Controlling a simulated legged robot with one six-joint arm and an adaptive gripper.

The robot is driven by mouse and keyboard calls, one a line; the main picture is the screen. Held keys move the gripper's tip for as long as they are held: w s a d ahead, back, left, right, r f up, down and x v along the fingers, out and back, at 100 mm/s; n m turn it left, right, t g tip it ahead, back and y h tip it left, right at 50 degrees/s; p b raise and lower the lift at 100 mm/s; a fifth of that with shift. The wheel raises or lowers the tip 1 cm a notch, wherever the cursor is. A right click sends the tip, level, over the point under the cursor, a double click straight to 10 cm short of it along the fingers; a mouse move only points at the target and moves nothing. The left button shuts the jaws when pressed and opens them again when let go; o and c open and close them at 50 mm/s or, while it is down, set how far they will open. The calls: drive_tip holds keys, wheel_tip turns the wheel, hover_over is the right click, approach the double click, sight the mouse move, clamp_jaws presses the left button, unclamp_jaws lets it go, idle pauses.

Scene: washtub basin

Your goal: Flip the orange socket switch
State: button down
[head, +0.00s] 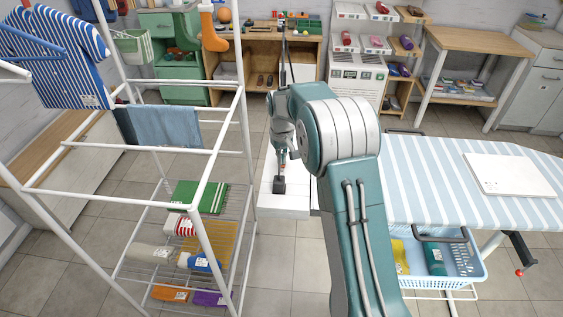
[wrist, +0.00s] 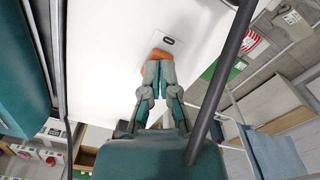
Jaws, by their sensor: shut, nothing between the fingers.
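In the wrist view, an orange piece (wrist: 155,56), which looks like the socket switch, lies on a pale plate (wrist: 183,40) on a large white surface (wrist: 105,50). The plate also has a dark oval mark. My gripper (wrist: 159,66) is shut and empty, with its fingertips right at the orange piece, covering part of it. I cannot tell whether they touch it, or which way the switch is set. In the head view, my arm reaches forward over a white top (head: 270,205), and the switch cannot be made out there.
A white drying rack (head: 150,148) with hung cloths stands left. A striped ironing board (head: 430,190) is on the right, with a light blue basket (head: 460,272) beneath it. A wooden shelf (head: 265,35) is behind. Floor tiles (head: 300,265) are clear in front.

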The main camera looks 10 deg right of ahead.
drive_tip(key=shift+f, duration=0.35)
drive_tip(key=shift+r, duration=3.5)
